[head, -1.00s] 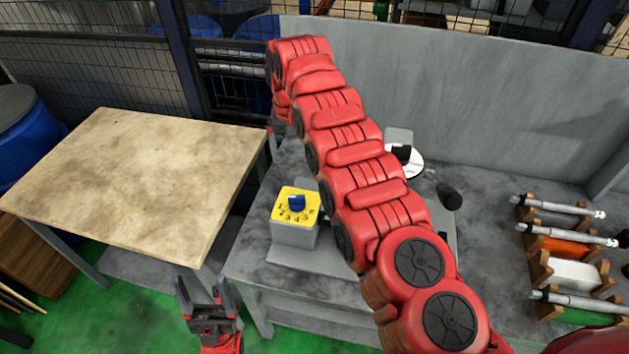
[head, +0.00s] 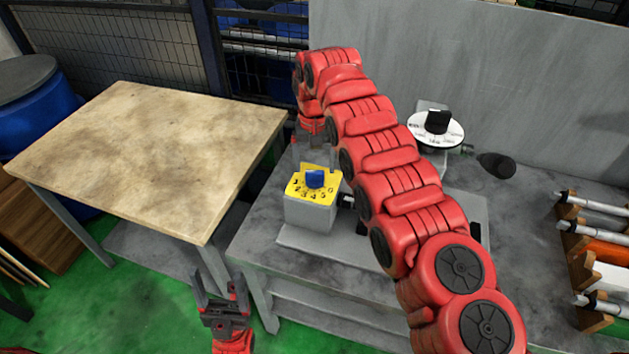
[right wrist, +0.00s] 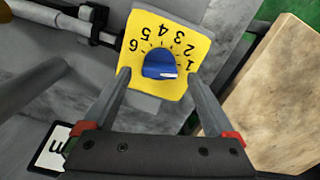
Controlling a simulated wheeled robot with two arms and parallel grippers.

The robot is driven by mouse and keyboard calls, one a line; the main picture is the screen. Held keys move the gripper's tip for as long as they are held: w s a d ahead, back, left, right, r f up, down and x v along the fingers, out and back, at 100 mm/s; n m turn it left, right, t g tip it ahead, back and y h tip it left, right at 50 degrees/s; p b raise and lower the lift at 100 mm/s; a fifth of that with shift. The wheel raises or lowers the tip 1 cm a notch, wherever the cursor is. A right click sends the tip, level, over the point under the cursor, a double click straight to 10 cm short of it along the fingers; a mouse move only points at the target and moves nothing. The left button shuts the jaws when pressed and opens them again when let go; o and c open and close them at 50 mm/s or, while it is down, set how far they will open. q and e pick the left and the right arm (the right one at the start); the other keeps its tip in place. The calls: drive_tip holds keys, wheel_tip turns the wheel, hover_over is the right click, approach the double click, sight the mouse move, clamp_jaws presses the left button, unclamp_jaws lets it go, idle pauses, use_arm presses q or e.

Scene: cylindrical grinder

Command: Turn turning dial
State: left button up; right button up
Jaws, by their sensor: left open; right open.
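The turning dial is a blue knob (head: 316,178) on a yellow plate (head: 301,193) numbered 1 to 6, on a grey box. In the right wrist view the knob (right wrist: 158,64) sits at the middle of the plate, its white mark pointing roughly toward the 1. My right gripper (head: 311,155) is just behind the dial in the head view, partly hidden by my arm. In the right wrist view its open fingers (right wrist: 155,77) are on either side of the knob, with gaps. My left gripper (head: 221,290) is open and empty at the lower left, away from the dial.
A white disc with a black knob (head: 437,122) stands behind my right arm. A wooden-topped table (head: 150,150) is at left. A rack with several rods (head: 590,250) is at right. A grey wall (head: 540,90) closes the back.

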sight(315, 171)
wheel_tip(315, 171, down, 2)
drive_tip(key=shift+d+f+p, duration=0.1)
drive_tip(key=shift+f+p, duration=0.1)
drive_tip(key=shift+p, duration=0.15)
drive_tip(key=shift+f, duration=0.55)
